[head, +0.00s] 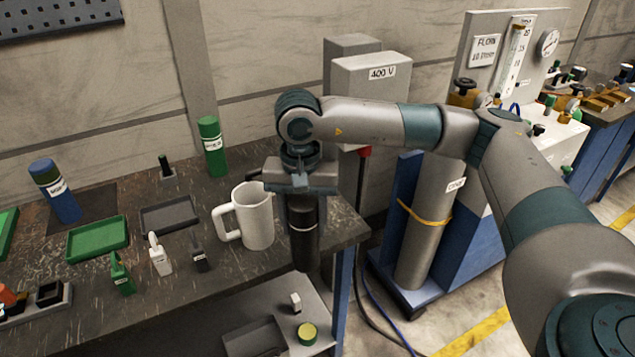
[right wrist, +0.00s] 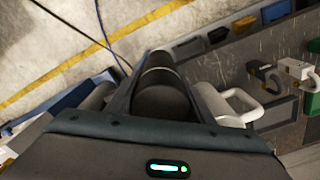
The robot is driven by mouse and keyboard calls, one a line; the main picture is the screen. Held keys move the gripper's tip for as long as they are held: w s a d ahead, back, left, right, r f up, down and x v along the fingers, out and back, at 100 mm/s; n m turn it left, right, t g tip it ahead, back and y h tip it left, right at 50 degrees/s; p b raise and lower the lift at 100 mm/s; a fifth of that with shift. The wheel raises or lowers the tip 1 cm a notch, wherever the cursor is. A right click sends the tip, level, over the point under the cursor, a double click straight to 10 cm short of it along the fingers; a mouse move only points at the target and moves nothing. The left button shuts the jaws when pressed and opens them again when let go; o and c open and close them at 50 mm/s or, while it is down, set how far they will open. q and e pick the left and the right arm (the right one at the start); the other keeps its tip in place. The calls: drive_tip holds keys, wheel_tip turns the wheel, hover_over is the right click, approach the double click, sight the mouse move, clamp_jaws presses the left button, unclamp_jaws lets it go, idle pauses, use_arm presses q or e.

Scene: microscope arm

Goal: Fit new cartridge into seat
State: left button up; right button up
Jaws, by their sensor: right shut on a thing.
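My right gripper (head: 300,186) is shut on a black cylinder (head: 303,235) with a pale ring near its top. The cylinder hangs roughly upright at the bench's right end, just right of a white mug (head: 252,216). In the right wrist view the black cylinder (right wrist: 162,97) lies between the fingers, with the mug (right wrist: 232,106) beside it. A labelled green canister (head: 212,147) and a blue one with a dark green top (head: 58,192) stand on the bench. I cannot tell which thing is the seat. My left gripper is out of view.
The bench (head: 75,315) also holds a green tray (head: 97,239), a dark tray (head: 169,215) and several small lock-like pieces (head: 159,256). A lower shelf holds a white block (head: 295,302) and a yellow-green round piece (head: 308,333). A grey 400 V box (head: 370,85) stands behind my arm.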

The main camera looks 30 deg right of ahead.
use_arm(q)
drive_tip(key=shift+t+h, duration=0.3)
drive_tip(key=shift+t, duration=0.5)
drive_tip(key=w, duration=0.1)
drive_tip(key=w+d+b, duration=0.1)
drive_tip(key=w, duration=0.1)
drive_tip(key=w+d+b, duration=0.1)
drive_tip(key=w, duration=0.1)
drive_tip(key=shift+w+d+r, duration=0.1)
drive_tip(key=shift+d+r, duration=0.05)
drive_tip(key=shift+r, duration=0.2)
use_arm(e)
drive_tip(key=s+a+f+n, duration=0.5)
drive_tip(key=s+f+n, duration=0.1)
drive_tip(key=s+n, duration=0.1)
drive_tip(key=shift+s+f, duration=0.15)
drive_tip(key=shift+s, duration=0.15)
drive_tip(key=shift+a, duration=0.1)
